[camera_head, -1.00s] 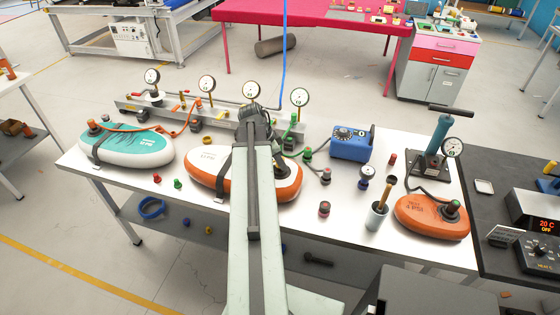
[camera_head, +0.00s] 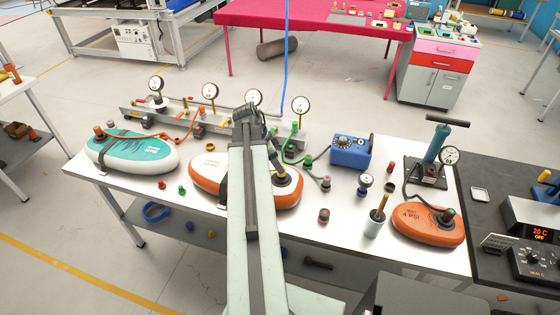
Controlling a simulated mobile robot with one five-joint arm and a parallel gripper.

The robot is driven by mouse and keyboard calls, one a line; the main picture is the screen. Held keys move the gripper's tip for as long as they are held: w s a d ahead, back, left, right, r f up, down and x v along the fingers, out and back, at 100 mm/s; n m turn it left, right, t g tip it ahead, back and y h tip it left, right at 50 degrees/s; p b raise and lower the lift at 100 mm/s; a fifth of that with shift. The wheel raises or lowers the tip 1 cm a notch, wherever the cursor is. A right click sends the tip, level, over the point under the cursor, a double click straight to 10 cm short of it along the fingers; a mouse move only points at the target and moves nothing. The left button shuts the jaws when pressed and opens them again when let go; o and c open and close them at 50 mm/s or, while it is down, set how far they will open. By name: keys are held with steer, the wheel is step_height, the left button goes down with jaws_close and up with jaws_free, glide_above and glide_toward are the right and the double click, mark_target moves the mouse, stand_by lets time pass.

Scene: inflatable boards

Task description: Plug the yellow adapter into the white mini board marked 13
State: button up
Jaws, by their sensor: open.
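The white mini board (camera_head: 207,170), white with an orange lower side, lies in the middle of the white table; my arm crosses it and hides its centre. Its printed number is too small to read surely. A small yellow-orange piece (camera_head: 210,147), possibly the yellow adapter, shows at the board's far edge; I cannot tell whether it sits on the board or behind it. My gripper (camera_head: 252,114) is at the far end of my arm, beyond the board and close to the gauge manifold. It is open; its fingertips are mostly hidden, and nothing is visibly held.
A teal-and-white board (camera_head: 130,154) lies left, an orange board (camera_head: 428,225) right. The gauge manifold (camera_head: 180,120) runs along the back. A blue box (camera_head: 350,151), a hand pump (camera_head: 436,145) and a cup (camera_head: 375,225) stand right. Small red (camera_head: 162,185) and green (camera_head: 182,189) adapters lie front left.

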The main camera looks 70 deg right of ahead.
steer(key=shift+p+v, duration=0.4)
steer(key=shift+v, duration=0.75)
